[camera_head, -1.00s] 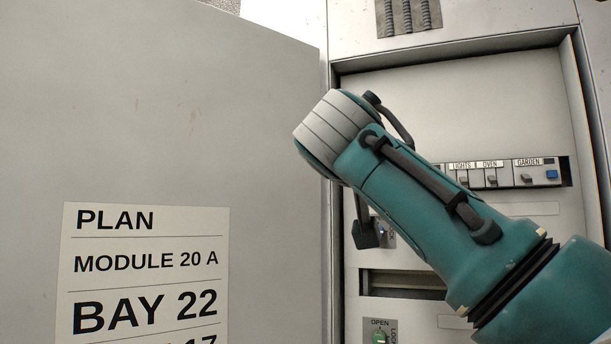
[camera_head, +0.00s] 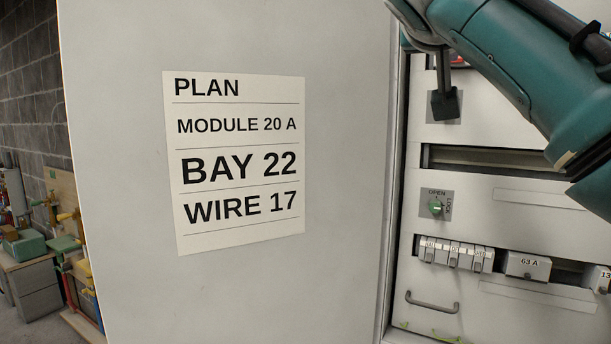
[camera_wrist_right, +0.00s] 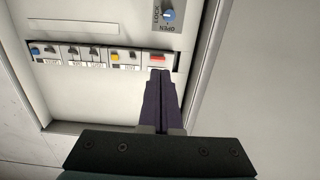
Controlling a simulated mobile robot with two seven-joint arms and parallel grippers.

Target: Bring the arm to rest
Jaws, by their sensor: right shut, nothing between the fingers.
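My right arm (camera_head: 515,65) comes in from the upper right in the head view, in front of the open cabinet (camera_head: 540,225). Its wrist is cut off by the top edge, and a dark part hangs over a grey plate on the panel. In the right wrist view my right gripper (camera_wrist_right: 158,76) is shut and empty. Its dark purple fingers are together, with their tips close to a module with a red part (camera_wrist_right: 157,58) at the end of a breaker row (camera_wrist_right: 93,55). I cannot tell whether they touch it. My left gripper is not in view.
A grey door with a plan sheet (camera_head: 238,160) stands left of the cabinet. A blue knob (camera_wrist_right: 168,15) shows in the wrist view. A cluttered bench (camera_head: 35,265) stands far left.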

